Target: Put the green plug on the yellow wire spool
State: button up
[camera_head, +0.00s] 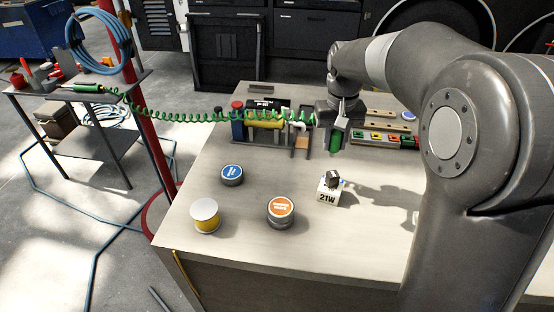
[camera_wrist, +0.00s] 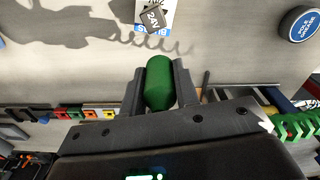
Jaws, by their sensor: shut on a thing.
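My gripper (camera_head: 335,132) is shut on the green plug (camera_head: 335,145) and holds it above the workbench, toward its back. The green plug also shows in the wrist view (camera_wrist: 160,82), clasped between my two dark fingers. The yellow wire spool (camera_head: 206,217) stands upright at the bench's front left, with a pale round top and a yellow band around its side. My gripper is behind and to the right of the spool, well apart from it. The spool does not show in the wrist view.
Behind are a compressor-like unit (camera_head: 265,122) and a row of coloured connectors (camera_head: 385,138). A green coiled hose (camera_head: 190,116) stretches to a side table.

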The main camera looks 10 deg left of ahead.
jog(key=s+a+r, duration=0.3)
jog(key=s+a, duration=0.4)
jog(key=a, duration=0.2)
jog(key=s+a+r, duration=0.3)
jog(key=s+a, duration=0.5)
jog(key=a, duration=0.2)
send_over(204, 208)
notch_tip(204, 208, down, 7)
jog(key=shift+r, duration=0.2)
jog(key=shift+f, duration=2)
jog(key=shift+f, duration=0.1)
jog(key=o, duration=1)
jog(key=shift+o, duration=0.2)
notch_tip(204, 208, up, 12)
